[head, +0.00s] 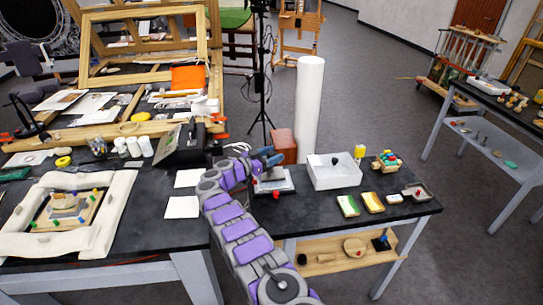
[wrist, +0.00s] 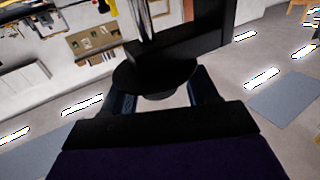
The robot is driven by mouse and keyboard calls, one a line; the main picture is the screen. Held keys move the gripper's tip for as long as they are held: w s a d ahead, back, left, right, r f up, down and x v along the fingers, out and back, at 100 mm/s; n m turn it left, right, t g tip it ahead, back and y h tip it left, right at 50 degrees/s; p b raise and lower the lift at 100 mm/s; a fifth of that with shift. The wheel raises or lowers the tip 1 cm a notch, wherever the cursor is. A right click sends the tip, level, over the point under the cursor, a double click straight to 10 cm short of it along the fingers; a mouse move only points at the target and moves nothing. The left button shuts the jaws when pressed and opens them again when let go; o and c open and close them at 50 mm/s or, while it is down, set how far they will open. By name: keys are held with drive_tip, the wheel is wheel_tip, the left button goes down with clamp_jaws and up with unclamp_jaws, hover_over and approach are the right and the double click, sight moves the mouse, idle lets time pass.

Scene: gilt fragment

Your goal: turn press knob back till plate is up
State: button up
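The small press (head: 272,183) stands on the dark table, with a pale flat base under it. My gripper (head: 262,160) is at the top of the press and hides its knob in the head view. In the wrist view the knob is a black disc (wrist: 150,80), with a silver screw (wrist: 146,22) and a black block (wrist: 195,38) beyond it. The two fingers of my gripper (wrist: 162,88) are at opposite sides of the disc and appear to touch its rim. The plate's height is hard to make out behind the gripper.
A white box (head: 334,172) is just right of the press, and a reddish-brown block (head: 283,146) is behind it. Several sponges (head: 348,205) lie at the front right. White paper sheets (head: 182,207) lie left of my arm. A white column (head: 308,105) stands behind the table.

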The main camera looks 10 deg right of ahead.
drive_tip(key=c, duration=0.8)
drive_tip(key=shift+r, duration=0.1)
drive_tip(key=shift+r+t+p, duration=0.15)
drive_tip(key=shift+t+p, duration=0.35)
drive_tip(key=shift+p, duration=0.3)
